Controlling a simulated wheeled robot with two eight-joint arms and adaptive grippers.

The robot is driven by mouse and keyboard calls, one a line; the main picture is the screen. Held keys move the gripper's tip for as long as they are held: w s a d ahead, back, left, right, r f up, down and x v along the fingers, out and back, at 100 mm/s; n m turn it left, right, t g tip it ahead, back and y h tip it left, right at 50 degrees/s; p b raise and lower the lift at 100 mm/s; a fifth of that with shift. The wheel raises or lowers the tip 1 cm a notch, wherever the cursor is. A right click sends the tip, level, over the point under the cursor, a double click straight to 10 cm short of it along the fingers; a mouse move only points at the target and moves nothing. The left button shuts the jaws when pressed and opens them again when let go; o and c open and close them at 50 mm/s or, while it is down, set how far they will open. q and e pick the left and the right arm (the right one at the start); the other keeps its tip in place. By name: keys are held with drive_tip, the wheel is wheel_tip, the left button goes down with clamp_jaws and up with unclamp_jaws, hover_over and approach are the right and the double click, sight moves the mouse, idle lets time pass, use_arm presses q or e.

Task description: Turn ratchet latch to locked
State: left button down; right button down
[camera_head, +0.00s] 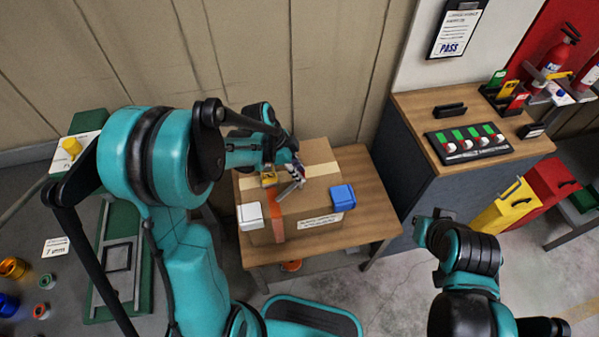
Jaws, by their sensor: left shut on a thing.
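A cardboard box (318,158) sits on a small wooden table (375,200), with an orange strap (277,222) running down its front. On top of the box is the ratchet latch (290,189), with a silver metal part and a yellow part beside it. My left gripper (293,170) is over the box top, shut on the ratchet latch's handle. The fingers and wrist hide much of the latch, so its exact angle is unclear.
A wooden-topped cabinet (420,110) with a button panel (468,144) stands to the right. A grey bench (60,285) is at left. The wall is close behind the box.

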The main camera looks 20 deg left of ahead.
use_arm(q)
drive_tip(key=m+g, duration=0.1)
drive_tip(key=m, duration=0.2)
drive_tip(key=m+g, duration=0.1)
drive_tip(key=m, duration=0.2)
drive_tip(key=shift+w+b, duration=0.2)
drive_tip(key=shift+b, duration=0.2)
drive_tip(key=shift+m+g, duration=0.3)
drive_tip(key=shift+m, duration=0.1)
drive_tip(key=c, duration=1.3)
unclamp_jaws()
drive_tip(key=shift+r, duration=0.1)
drive_tip(key=v, duration=1.1)
drive_tip(key=shift+r, duration=0.4)
